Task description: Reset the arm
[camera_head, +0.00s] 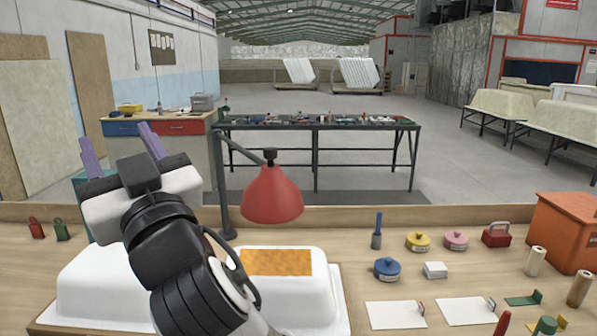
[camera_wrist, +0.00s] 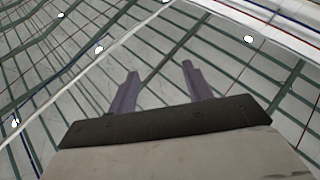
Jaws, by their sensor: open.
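My gripper (camera_head: 122,152) is raised at the left of the head view, above the wooden workbench (camera_head: 385,230). Its two purple fingers stand apart and point upward, with nothing between them. In the wrist view my gripper (camera_wrist: 158,84) is also open and empty, with the roof beams behind it. My arm hides part of the white bathtub shells on the bench.
A white shell (camera_head: 290,300) with an orange patch (camera_head: 276,262) lies on the bench, under a red lamp (camera_head: 271,196). Small tins, white sheets (camera_head: 395,314) and an orange box (camera_head: 566,235) are at the right. A long table (camera_head: 318,124) stands beyond.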

